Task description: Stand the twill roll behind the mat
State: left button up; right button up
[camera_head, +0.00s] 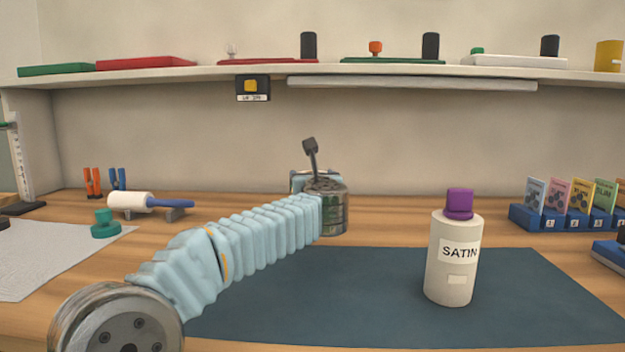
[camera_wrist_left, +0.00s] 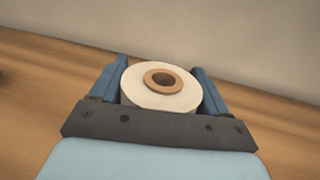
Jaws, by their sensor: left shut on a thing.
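The twill roll (camera_wrist_left: 183,97) shows in the left wrist view as a white roll with a brown hollow core, its round end face towards the camera. My left gripper (camera_wrist_left: 163,88) has its two blue fingers on either side of the roll and is shut on it. In the head view my left arm reaches across the dark blue mat (camera_head: 365,295) to the wood beyond its far edge. The wrist hides most of the gripper and the roll there. I cannot tell whether the roll touches the table. My right gripper is not in view.
A white SATIN bottle (camera_head: 451,275) with a purple cap stands on the mat, right of my arm. A blue card rack (camera_head: 545,218) is at the right. A white roller (camera_head: 130,202) and green knob (camera_head: 105,226) are at the left. A shelf (camera_head: 200,75) runs above.

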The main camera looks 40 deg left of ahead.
pick_arm(q)
jog(key=shift+f, duration=0.2)
jog(key=o, duration=1.3)
jog(key=shift+r, duration=0.2)
jog(key=b+v, duration=0.1)
jog(key=v, duration=1.1)
jog(key=shift+b, duration=0.4)
